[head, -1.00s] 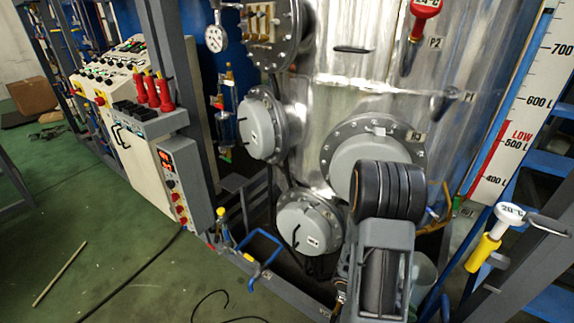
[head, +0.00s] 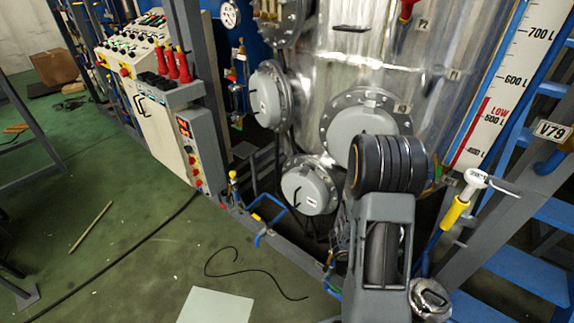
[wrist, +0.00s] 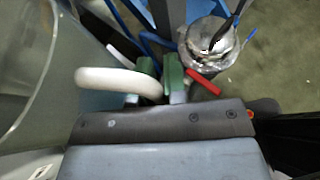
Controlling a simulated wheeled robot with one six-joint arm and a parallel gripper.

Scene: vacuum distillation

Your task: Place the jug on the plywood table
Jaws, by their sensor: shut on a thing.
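In the wrist view the jug (wrist: 35,85) is a large, pale see-through vessel at the left, cut off by the picture edge. Its thick white handle (wrist: 100,76) curves toward my gripper (wrist: 161,84). The green-padded fingertips are closed on the handle's end. The jug's base and contents are hidden. In the head view my arm covers the gripper, and I cannot make out the jug there. I cannot identify a plywood table in either view.
A shiny metal vessel (head: 430,299) stands right of my arm; a similar one shows beyond the fingers in the wrist view (wrist: 208,45). The steel tank (head: 390,65) is ahead, blue steps (head: 530,270) at right. A pale flat panel (head: 215,306) lies front left; green floor is open at left.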

